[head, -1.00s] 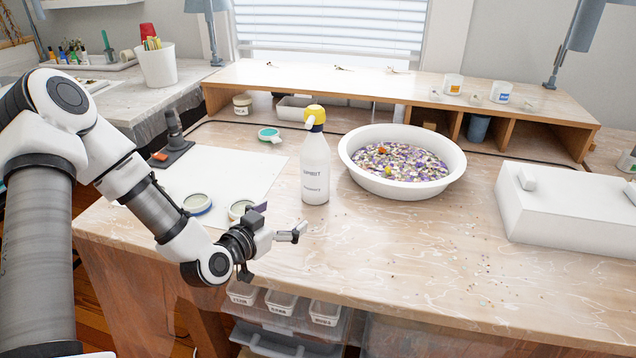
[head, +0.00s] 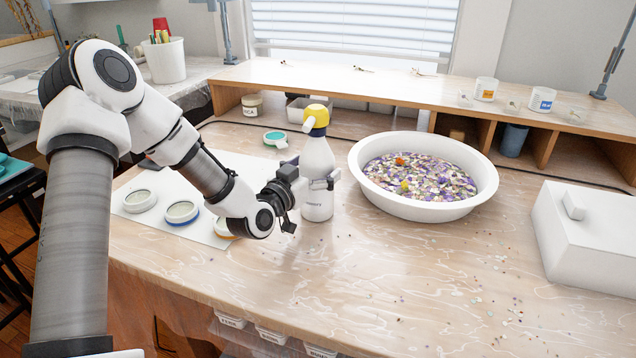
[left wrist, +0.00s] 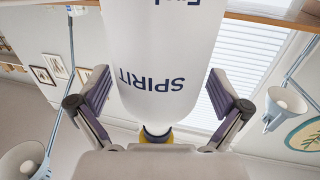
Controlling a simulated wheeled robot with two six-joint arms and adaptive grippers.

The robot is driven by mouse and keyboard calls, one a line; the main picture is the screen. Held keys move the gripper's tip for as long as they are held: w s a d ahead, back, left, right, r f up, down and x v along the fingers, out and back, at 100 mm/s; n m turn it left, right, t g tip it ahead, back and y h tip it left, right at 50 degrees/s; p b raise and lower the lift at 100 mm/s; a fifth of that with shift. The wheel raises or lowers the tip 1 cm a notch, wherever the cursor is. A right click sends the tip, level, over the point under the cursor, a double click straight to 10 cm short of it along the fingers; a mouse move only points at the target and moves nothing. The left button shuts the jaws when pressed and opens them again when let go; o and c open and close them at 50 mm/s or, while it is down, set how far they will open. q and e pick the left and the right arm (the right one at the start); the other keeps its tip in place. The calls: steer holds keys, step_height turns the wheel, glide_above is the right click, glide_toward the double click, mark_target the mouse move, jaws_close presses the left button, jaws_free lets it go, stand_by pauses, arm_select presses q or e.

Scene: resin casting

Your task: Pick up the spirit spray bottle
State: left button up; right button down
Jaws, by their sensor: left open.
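The spirit spray bottle (head: 318,160) is white with a yellow and blue spray head. It stands upright on the worktable, left of the big white bowl. My left gripper (head: 312,183) is at the bottle's body, its fingers open on either side. In the left wrist view the bottle (left wrist: 165,60), with the word SPIRIT upside down, fills the space between the spread fingers of my left gripper (left wrist: 160,100). Gaps show between each finger and the bottle. My right gripper is not in view.
The white bowl (head: 360,178) of coloured chips stands close to the right of the bottle. Round moulds, including one with a blue rim (head: 182,212), lie on a white sheet to the left. A wooden shelf (head: 380,84) runs along the back. A white box (head: 590,235) stands at the right.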

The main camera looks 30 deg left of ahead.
arm_select(q)
steer(key=shift+w, duration=0.25)
steer(key=shift+r, duration=0.1)
steer(key=shift+c, duration=0.4)
steer(key=c, duration=1.3)
steer(key=shift+o, duration=0.2)
